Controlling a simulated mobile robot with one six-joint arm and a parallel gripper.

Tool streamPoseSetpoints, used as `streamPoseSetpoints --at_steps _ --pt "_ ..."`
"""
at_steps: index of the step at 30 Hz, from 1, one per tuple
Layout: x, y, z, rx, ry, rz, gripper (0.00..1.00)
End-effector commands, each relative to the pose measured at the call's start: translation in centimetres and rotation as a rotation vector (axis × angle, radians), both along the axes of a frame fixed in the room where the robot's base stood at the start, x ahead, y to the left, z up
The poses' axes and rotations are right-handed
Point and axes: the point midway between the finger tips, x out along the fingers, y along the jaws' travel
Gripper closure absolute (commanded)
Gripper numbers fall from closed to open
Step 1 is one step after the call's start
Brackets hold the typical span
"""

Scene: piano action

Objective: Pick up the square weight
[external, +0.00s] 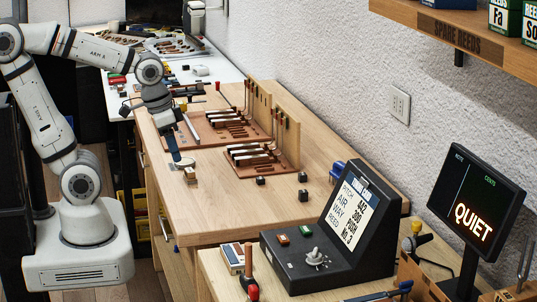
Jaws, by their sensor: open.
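Three small dark block-shaped pieces lie apart on the wooden bench: one (261,181) just in front of the nearer piano action model, one (303,177) to its right, and one (303,195) nearer the camera. They are too small to tell which is the square weight. My gripper (183,163) points down over the left front part of the bench, left of these blocks. It is open. A small pale brown piece (190,175) is just below it; I cannot tell whether they touch.
Two piano action models on brown boards (232,168) (190,132) stand along the back with upright wooden panels. A black sloped console (335,240) and a QUIET screen (475,200) stand at the front right. The bench's front middle is clear.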

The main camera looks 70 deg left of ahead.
Motion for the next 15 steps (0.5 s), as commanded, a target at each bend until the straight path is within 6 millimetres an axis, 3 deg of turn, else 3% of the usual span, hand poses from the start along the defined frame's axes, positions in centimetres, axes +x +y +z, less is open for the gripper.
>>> streamPoseSetpoints --at_steps 3,10,15 --pt "0.0 0.0 0.0 0.0 0.0 0.0 0.55" --pt "0.1 0.0 0.1 0.0 0.0 0.0 0.55" --pt "2.9 0.5 0.9 0.003 0.01 0.002 0.55"
